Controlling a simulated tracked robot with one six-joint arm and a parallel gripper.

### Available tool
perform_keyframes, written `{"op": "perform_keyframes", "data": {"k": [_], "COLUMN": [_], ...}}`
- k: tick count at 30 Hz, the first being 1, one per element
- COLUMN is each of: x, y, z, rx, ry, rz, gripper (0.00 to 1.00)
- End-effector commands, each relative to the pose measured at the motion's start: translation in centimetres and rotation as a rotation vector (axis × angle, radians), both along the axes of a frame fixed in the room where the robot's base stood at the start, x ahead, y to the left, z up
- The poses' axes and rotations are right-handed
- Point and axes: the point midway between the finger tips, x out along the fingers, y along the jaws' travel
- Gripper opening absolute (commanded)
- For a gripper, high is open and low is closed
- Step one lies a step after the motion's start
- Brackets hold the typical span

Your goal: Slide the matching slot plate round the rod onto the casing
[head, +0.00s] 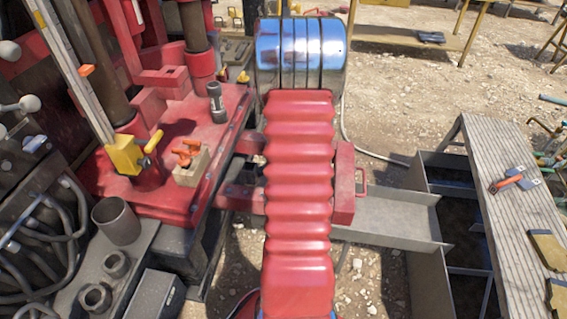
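My red ribbed arm with its chrome joint runs up the middle of the head view and covers what lies behind it. My gripper is not in view. No slot plate, and no rod standing in a casing, can be made out with certainty. A dark upright post (194,27) stands in a red collar at the upper left. A second dark post (97,72) stands in a red collar nearer to me. I cannot tell whether either is the task's rod and casing.
A red deck (160,200) at left carries a yellow clamp (126,156) and a block with orange handles (188,166). Short grey pipe pieces (117,222) stand at lower left. At right are a grey compartmented tank (428,262) and a plank bench (505,225) with tools. Gravel ground (395,100) is open behind.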

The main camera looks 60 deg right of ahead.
Motion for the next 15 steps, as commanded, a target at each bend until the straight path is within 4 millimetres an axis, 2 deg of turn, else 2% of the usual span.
{"op": "perform_keyframes", "data": {"k": [15], "x": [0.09], "y": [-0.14], "z": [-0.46], "rx": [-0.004], "ry": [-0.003], "rz": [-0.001], "gripper": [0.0]}}
